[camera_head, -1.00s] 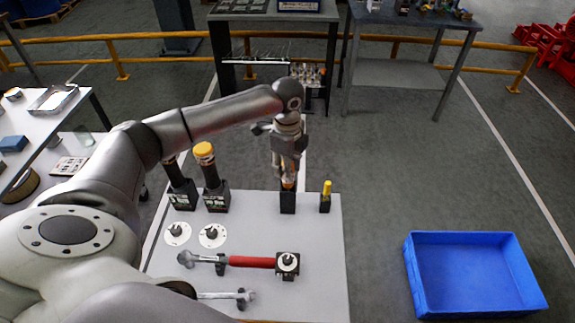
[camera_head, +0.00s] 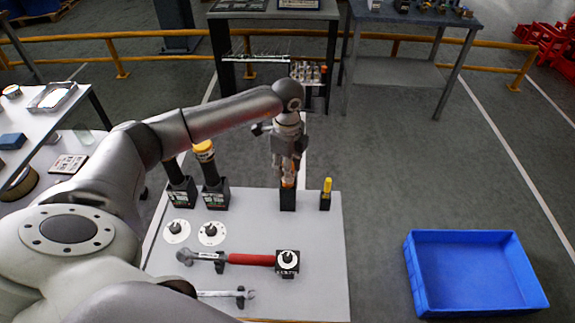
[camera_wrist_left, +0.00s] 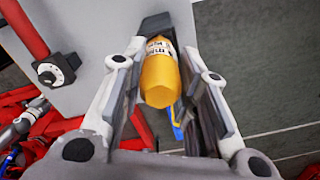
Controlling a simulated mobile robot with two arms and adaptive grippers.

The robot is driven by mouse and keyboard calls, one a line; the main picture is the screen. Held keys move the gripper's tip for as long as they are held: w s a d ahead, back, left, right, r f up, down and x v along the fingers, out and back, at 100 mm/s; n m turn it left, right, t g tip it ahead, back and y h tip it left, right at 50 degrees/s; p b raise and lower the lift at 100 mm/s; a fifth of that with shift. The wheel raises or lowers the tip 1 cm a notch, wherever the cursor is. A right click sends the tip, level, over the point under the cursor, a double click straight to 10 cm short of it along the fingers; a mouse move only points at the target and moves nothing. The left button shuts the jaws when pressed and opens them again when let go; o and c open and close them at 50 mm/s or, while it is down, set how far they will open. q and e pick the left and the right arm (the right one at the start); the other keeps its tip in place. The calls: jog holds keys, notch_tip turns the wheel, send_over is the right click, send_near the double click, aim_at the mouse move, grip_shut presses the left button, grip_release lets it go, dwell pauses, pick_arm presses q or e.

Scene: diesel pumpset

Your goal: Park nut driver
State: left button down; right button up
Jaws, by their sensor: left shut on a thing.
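The nut driver has an orange handle (camera_wrist_left: 158,80) with a white label. My left gripper (camera_head: 288,178) is above the black holder (camera_head: 288,200) near the table's back edge. It is shut on the handle, with one finger on each side in the left wrist view (camera_wrist_left: 160,95). A little orange shows just above the holder in the head view. The driver's lower part is hidden, so I cannot tell how deep it sits. The holder also shows beyond the handle in the left wrist view (camera_wrist_left: 156,22). My right gripper is not in view.
A smaller yellow-handled tool (camera_head: 327,188) stands in a holder close to the right. Two taller black holders (camera_head: 215,196) stand to the left. A red-handled wrench (camera_head: 250,259) lies in front, by a black block (camera_head: 287,264). A blue bin (camera_head: 470,275) is right of the table.

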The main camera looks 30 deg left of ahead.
pick_arm(q)
jog(key=shift+f, duration=0.3)
jog(key=c, duration=1)
grip_release()
jog(key=shift+c, duration=0.2)
jog(key=shift+r, duration=0.1)
notch_tip(320, 180, up, 12)
jog(key=shift+f, duration=0.1)
jog(key=shift+s, duration=0.1)
